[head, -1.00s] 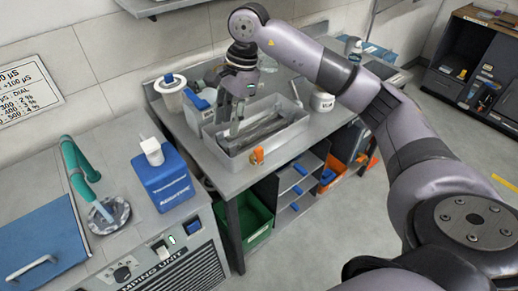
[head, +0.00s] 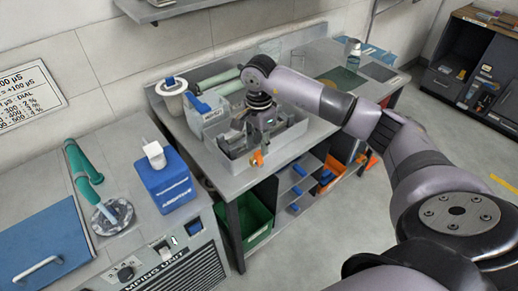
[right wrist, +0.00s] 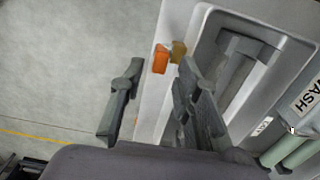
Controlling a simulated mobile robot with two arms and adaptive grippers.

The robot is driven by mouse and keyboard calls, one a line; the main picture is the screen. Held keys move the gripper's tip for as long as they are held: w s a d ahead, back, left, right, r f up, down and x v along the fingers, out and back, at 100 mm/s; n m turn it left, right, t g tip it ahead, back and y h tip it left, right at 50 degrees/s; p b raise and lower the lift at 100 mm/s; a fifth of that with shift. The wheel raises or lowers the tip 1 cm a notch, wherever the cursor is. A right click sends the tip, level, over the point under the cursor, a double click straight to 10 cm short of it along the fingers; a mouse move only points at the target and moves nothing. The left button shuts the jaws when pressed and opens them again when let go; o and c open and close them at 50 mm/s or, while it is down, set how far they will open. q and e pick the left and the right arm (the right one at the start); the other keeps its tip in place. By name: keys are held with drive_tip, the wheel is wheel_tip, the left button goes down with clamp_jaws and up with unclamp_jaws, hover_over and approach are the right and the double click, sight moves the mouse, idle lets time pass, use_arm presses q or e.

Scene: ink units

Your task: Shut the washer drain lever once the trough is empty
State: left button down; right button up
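The washer trough (head: 226,163) is a grey metal basin on the bench, also in the right wrist view (right wrist: 201,28). A grey angular form (right wrist: 240,72) shows inside it; I cannot tell whether liquid remains. The drain lever (head: 257,158) is an orange handle on the trough's front side. In the right wrist view the lever (right wrist: 160,58) sits beside a brass-coloured fitting (right wrist: 179,51). My right gripper (head: 256,140) is low over the trough's front, near the lever. In its wrist view the gripper (right wrist: 160,72) is open, with the lever between and just beyond the fingertips, apparently untouched. My left gripper is not in view.
A white tub (head: 172,98) and a bin labelled WASH (head: 207,118) stand behind the trough. Shelves and a green crate (head: 255,222) are below.

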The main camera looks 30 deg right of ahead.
sight(259, 152)
drive_tip(key=shift+f+p, duration=0.3)
drive_tip(key=shift+f, duration=1.75)
drive_tip(key=shift+c, duration=0.2)
clamp_jaws()
